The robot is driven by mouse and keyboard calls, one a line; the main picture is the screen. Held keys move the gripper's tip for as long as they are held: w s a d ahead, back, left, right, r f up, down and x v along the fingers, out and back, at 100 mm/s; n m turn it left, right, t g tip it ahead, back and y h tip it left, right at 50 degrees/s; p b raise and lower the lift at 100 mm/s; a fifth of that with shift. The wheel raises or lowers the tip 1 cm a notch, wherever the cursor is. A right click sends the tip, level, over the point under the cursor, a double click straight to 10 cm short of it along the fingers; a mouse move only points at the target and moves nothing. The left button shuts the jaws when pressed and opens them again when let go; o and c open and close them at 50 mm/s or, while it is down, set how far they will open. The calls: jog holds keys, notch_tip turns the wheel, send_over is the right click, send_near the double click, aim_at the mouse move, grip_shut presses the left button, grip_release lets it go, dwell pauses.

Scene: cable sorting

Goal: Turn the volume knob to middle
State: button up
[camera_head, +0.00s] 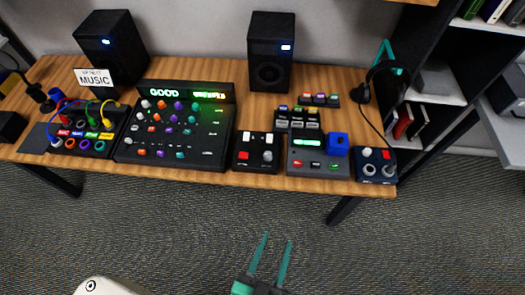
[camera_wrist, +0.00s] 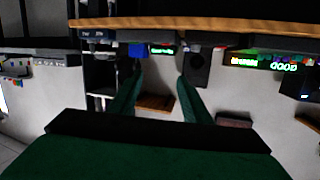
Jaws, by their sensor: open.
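Several audio devices with knobs stand on a wooden desk (camera_head: 200,178); I cannot tell which knob is the volume knob. A large black mixer (camera_head: 172,165) has rows of coloured knobs and a lit green display. Right of it are a small black box (camera_head: 256,152) with a red and a white control, a grey device (camera_head: 317,167) with a green display and a blue block (camera_head: 338,143), and a dark blue box (camera_head: 375,165) with round knobs. My gripper (camera_head: 277,239) is open and empty, in front of the desk, apart from everything. Its green fingers also show in the wrist view (camera_wrist: 160,80).
Two black speakers (camera_head: 269,50) (camera_head: 110,45) stand at the back. A patch box with coloured cables (camera_head: 80,132) is at the left. The floor (camera_head: 170,230) before the desk is clear.

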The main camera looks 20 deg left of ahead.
jog(key=w+a+r+n+t+y, duration=0.1)
jog(key=w+a+r+n+y, duration=0.4)
jog(key=w+a, duration=0.6)
jog(key=w+a+r+t+y, duration=0.1)
jog(key=w+a+r+y, duration=0.3)
jog(key=w+a+r, duration=0.55)
jog(key=w+a+r+n+g+y, duration=0.1)
jog(key=a+r+n+g+y, duration=0.3)
jog(key=a+n+g, duration=0.5)
jog(key=w+a+r+n+g+y, duration=0.1)
jog(key=a+r+n+g+y, duration=0.3)
jog(key=a+n, duration=0.75)
jog(key=n+g+h, duration=0.5)
jog(key=n+h, duration=0.4)
jog(key=h, duration=0.8)
send_near(268, 154)
notch_tip(268, 154, down, 8)
jog(key=shift+s+f, duration=0.15)
jog(key=shift+f, duration=0.1)
